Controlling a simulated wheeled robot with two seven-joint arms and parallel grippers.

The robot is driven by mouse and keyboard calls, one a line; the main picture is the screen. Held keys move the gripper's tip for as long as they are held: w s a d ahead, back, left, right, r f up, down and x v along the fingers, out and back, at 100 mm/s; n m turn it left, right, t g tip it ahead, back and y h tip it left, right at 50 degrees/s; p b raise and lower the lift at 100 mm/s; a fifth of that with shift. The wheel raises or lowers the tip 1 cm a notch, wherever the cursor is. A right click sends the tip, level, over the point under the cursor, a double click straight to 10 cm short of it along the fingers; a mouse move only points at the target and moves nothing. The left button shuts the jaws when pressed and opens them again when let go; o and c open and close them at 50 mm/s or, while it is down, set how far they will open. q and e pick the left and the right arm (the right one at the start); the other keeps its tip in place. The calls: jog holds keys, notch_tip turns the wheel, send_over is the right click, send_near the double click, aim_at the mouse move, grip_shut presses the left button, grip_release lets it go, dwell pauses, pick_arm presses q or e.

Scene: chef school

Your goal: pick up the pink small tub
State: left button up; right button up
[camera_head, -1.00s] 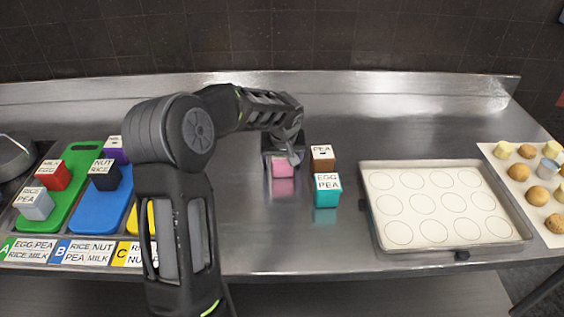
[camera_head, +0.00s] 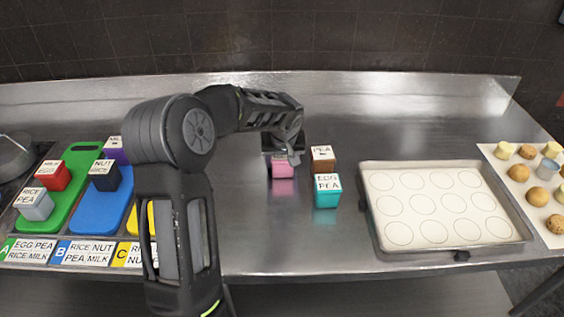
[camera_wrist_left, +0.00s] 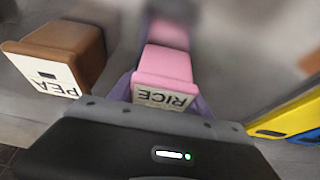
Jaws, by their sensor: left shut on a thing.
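The pink small tub (camera_head: 283,171) is at the middle of the steel counter in the head view, partly hidden by my gripper above it. In the left wrist view the pink tub (camera_wrist_left: 163,70) shows a white label reading RICE. My left gripper (camera_head: 283,158) is shut on the pink tub, its fingers at the tub's sides. Whether the tub is clear of the counter is hard to tell; a pink reflection lies below it. My right gripper is not in view.
A baking tray (camera_head: 520,238) lies further right. Green (camera_head: 78,182) and blue (camera_head: 90,213) boards with tubs are at left. The counter's back middle is clear.

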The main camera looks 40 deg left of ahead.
pick_arm(q)
jog(key=shift+r, duration=0.1)
notch_tip(320, 180, up, 10)
jog(key=shift+f+b, duration=0.1)
jog(key=shift+b, duration=0.65)
